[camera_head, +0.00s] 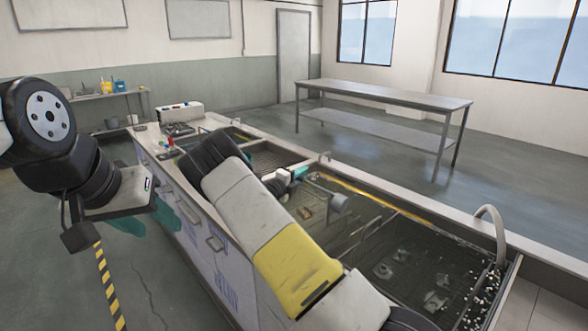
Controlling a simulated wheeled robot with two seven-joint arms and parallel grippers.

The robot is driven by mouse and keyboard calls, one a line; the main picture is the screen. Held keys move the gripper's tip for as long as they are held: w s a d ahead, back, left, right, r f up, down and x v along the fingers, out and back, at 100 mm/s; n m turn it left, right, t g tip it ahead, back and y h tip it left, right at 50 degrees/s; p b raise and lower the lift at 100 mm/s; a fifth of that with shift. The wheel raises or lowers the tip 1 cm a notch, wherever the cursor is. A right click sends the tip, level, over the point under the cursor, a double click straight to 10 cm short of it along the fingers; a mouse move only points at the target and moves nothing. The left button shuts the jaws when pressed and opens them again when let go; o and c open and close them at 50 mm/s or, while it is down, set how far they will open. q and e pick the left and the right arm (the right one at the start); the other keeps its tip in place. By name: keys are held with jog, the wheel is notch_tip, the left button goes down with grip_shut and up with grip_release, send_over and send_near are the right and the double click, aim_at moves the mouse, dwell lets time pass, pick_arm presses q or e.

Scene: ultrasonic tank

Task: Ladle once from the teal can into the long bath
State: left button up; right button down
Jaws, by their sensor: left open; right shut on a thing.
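My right gripper (291,184) is above the middle of the tank unit, with its teal fingers partly hidden by my own arm. It is shut on a thin handle that leads to a small grey cup, which looks like the ladle (338,203). The ladle hangs over a dark basin; whether it holds liquid cannot be told. The long bath (440,226) looks like the large dark basin at the right, with several grey parts in it. My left gripper (147,221) is open and empty, left of the unit. I cannot make out the teal can.
Small red and white items (168,141) and a control box (180,112) stand at the unit's far left end. A curved pipe (496,232) rises at the right rim. A bare metal table (385,95) stands behind. A side bench (108,97) holds yellow and blue containers.

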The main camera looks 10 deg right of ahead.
jog(key=shift+w+a+f+n, duration=0.1)
jog(key=shift+w+f+n, duration=0.05)
jog(key=shift+f+n, duration=0.9)
jog(key=shift+w+a+f+n, duration=0.1)
jog(key=shift+f+n, duration=0.55)
jog(key=shift+f, duration=0.65)
